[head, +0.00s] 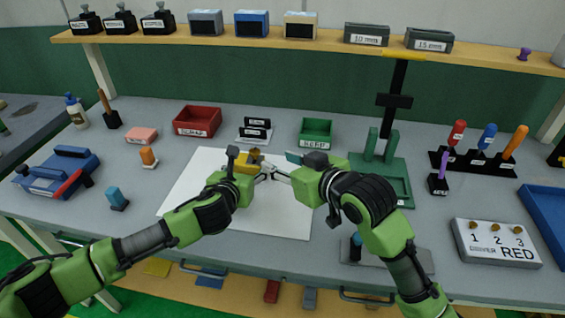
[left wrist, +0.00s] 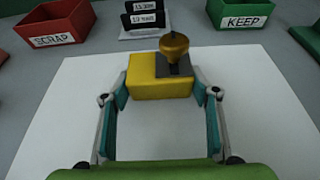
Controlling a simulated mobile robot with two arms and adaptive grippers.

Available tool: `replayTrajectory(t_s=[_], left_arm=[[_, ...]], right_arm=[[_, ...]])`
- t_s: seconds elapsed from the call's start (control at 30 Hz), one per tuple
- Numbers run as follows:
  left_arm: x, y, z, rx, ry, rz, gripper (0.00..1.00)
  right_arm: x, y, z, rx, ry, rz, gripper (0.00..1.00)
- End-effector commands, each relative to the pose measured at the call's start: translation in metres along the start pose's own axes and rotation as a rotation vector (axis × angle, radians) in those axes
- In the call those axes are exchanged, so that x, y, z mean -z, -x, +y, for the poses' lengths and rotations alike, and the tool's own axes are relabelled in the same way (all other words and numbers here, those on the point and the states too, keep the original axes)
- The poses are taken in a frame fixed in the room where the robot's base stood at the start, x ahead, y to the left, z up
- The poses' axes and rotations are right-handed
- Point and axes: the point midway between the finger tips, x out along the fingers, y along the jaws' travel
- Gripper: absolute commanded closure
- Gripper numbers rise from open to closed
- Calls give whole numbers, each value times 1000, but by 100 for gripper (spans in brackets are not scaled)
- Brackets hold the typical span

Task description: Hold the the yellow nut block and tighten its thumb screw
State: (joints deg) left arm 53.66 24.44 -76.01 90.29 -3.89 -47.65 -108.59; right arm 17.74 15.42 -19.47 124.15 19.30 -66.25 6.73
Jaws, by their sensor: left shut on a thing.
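The yellow nut block (left wrist: 158,78) sits over the white sheet, between the teal fingers of my left gripper (left wrist: 160,97). The fingers are shut on its sides. A brass thumb screw (left wrist: 174,46) stands upright on the dark plate at the block's right part. In the head view the block (head: 244,160) is partly hidden by my left gripper (head: 262,172). My right gripper (head: 283,170) is just right of the block and appears apart from the screw. The right arm hides much of its fingers, so their opening is unclear.
The red SCRAP bin (head: 197,119) and green KEEP bin (head: 316,131) stand behind the white sheet (head: 188,190). A green stand (head: 385,165) is close behind my right arm. Drivers in a black rack (head: 472,163) and a RED driver board (head: 495,242) are at right.

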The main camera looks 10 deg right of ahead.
Motion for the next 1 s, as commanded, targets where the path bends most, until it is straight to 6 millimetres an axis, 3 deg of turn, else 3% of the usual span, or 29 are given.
replayTrajectory(t_s=[0.23, 0.27, 0.33, 0.77, 1.0], left_arm=[[0, 0, 0, -1, 0, 0, 71], [0, 0, 0, -1, 0, 0, 42], [0, 0, 0, -1, 0, 0, 25], [0, 3, 0, 0, 0, 0, 25], [0, 31, 0, 1, -1, -1, 25]], right_arm=[[0, 0, 0, 0, 0, 0, 63], [0, 0, 0, 0, 0, 0, 63], [0, 0, 0, 0, 0, 0, 63], [0, 0, 0, 0, 0, 0, 63], [0, 0, 0, 0, 0, 1, 63]])
